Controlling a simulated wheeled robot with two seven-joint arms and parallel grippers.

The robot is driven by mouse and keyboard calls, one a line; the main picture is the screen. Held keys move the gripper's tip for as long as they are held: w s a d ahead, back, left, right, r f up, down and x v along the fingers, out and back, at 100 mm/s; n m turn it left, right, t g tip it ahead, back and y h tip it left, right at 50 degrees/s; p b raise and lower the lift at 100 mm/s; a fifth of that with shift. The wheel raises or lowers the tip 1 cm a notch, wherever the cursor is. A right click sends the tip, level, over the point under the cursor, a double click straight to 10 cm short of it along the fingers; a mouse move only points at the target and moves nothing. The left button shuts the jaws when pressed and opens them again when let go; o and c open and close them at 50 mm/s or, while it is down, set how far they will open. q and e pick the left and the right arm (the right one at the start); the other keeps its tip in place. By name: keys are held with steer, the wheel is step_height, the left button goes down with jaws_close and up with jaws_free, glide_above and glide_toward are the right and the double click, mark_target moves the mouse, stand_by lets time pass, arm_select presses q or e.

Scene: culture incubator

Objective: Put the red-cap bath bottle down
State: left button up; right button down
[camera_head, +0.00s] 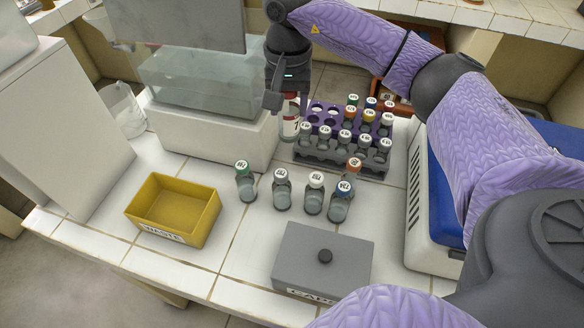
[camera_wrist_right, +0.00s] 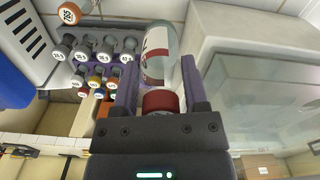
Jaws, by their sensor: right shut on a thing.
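My right gripper (camera_head: 288,98) is shut on the red-cap bath bottle (camera_head: 290,126), a clear bottle with a white and red label. It hangs upright between the glass-walled water bath (camera_head: 205,75) and the purple-and-grey bottle rack (camera_head: 312,158). In the right wrist view the red cap (camera_wrist_right: 160,101) sits between the fingers of my right gripper (camera_wrist_right: 158,90), and the clear body extends past them. I cannot tell whether its base touches the counter. My left gripper is not in view.
Several small bottles, including a green-capped one (camera_head: 245,182) and a blue-capped one (camera_head: 341,202), stand on the white tiled counter (camera_head: 240,262). A yellow waste bin (camera_head: 172,208) is at left, a grey caps box (camera_head: 322,262) in front. The rack holds several bottles, with empty holes at its back left.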

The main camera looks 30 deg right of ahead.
mark_target(290, 125)
steer(key=f, duration=0.1)
steer(key=f+b, duration=0.1)
steer(key=f, duration=0.1)
steer(key=f+b, duration=0.1)
steer(key=f, duration=0.1)
steer(key=shift+w+d+f, duration=0.1)
steer(key=shift+d+f, duration=0.1)
steer(key=shift+d, duration=0.05)
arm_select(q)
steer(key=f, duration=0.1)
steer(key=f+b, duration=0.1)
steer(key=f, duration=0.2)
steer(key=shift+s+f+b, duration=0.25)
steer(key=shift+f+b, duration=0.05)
arm_select(e)
step_height(290, 125, down, 9)
steer(key=shift+f, duration=0.15)
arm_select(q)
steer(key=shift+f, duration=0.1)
arm_select(e)
steer(key=shift+f, duration=0.25)
steer(key=shift+c, duration=0.5)
jaws_free()
steer(key=shift+r, duration=0.1)
